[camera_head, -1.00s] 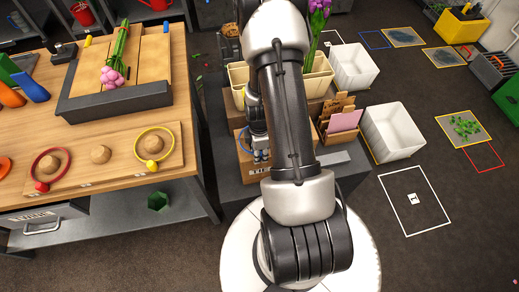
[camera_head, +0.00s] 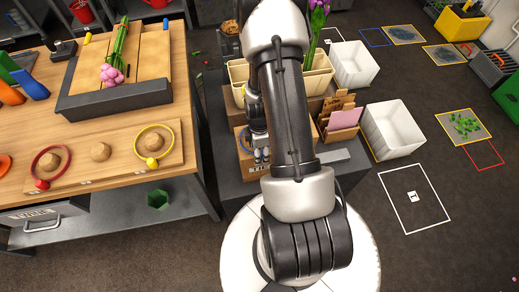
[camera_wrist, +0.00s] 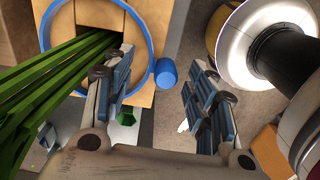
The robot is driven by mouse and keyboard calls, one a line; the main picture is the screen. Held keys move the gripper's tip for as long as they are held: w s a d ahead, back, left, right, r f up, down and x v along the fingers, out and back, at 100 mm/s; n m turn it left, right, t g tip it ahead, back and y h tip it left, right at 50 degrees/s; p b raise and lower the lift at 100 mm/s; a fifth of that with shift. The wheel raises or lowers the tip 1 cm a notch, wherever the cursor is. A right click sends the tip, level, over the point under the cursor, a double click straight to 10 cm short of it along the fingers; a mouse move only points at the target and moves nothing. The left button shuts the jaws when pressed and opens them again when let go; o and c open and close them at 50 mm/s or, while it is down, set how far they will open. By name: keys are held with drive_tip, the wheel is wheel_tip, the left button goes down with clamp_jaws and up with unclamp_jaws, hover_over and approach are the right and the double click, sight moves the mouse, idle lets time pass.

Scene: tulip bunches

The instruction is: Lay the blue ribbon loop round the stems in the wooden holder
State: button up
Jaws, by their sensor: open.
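The blue ribbon loop (camera_wrist: 149,44) shows in the wrist view against the wooden holder (camera_wrist: 112,20), with its round blue tab (camera_wrist: 165,72) on the right side. Green stems (camera_wrist: 50,75) run from the left edge into the loop's outline and cross in front of its lower left. I cannot tell whether the loop's far side passes behind them. My gripper (camera_wrist: 157,72) is open, with the tab between its fingertips and no finger clearly pressing it. In the head view my gripper (camera_head: 261,154) is low at the wooden holder (camera_head: 245,163), partly hidden by my arm.
Cream planters (camera_head: 238,75) with purple tulips (camera_head: 318,15) stand behind my arm. A card box (camera_head: 342,120) and white bins (camera_head: 393,130) are to the right. The left bench holds a pink tulip bunch (camera_head: 113,72), a red loop (camera_head: 35,165) and a yellow loop (camera_head: 172,138).

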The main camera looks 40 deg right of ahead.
drive_tip(key=shift+r, duration=0.1)
wheel_tip(320, 180, up, 12)
idle(0.5)
idle(0.6)
